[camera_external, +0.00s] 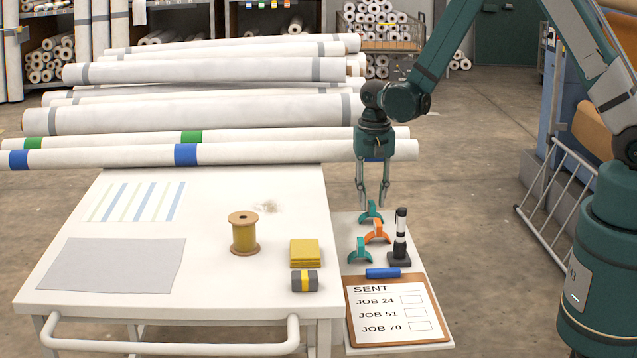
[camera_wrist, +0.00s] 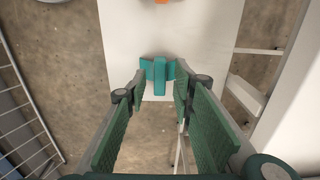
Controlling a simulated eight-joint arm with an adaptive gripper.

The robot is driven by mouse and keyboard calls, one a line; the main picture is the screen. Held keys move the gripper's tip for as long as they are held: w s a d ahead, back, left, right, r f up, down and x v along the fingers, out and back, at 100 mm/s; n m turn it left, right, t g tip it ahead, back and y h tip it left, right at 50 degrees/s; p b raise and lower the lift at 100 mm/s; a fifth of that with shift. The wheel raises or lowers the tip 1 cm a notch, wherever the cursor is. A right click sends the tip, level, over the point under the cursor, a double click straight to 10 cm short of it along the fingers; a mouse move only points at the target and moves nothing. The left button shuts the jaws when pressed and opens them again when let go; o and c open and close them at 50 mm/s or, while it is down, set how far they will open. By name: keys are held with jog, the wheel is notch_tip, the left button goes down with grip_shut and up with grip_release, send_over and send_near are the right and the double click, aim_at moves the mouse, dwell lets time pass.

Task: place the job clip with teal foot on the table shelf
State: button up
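Two teal clips and one orange clip (camera_external: 377,231) stand on the white shelf (camera_external: 348,229) on the table's right side. One teal clip (camera_external: 371,213) is at the shelf's far end, the other teal clip (camera_external: 360,252) nearer the clipboard. Foot colours are too small to tell apart in the external view. My gripper (camera_external: 372,203) is open, pointing down above the far teal clip. In the wrist view this teal clip (camera_wrist: 157,75) lies ahead between the open fingers, near the shelf edge, not gripped. The orange clip (camera_wrist: 162,1) is cut by the top edge.
A black stamp-like tool (camera_external: 400,240), a blue bar (camera_external: 383,273) and a SENT clipboard (camera_external: 397,310) crowd the shelf. The white table (camera_external: 215,280) holds a thread spool (camera_external: 244,233), yellow pad (camera_external: 305,253) and grey-yellow block (camera_external: 305,281). Long rolls (camera_external: 250,150) lie behind.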

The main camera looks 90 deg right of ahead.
aim_at(368, 202)
notch_tip(368, 202, up, 10)
jog(key=p, duration=0.2)
dwell(0.8)
jog(key=a+r+n+t+h, duration=0.1)
jog(key=a+r+n+t, duration=0.45)
jog(key=a+r, duration=1.65)
jog(key=s+a+r+n, duration=0.2)
jog(key=s+a+n, duration=0.2)
jog(key=a, duration=0.3)
jog(key=s+a+r+n+t, duration=0.1)
jog(key=s+a+n, duration=0.3)
jog(key=a, duration=0.4)
jog(key=s+a+r+n+y, duration=0.1)
jog(key=s+a+r+n, duration=0.2)
jog(key=s+a, duration=0.3)
jog(key=shift+s+a+r+n+t, duration=0.35)
jog(key=shift+a+n, duration=0.4)
jog(key=shift+a, duration=0.45)
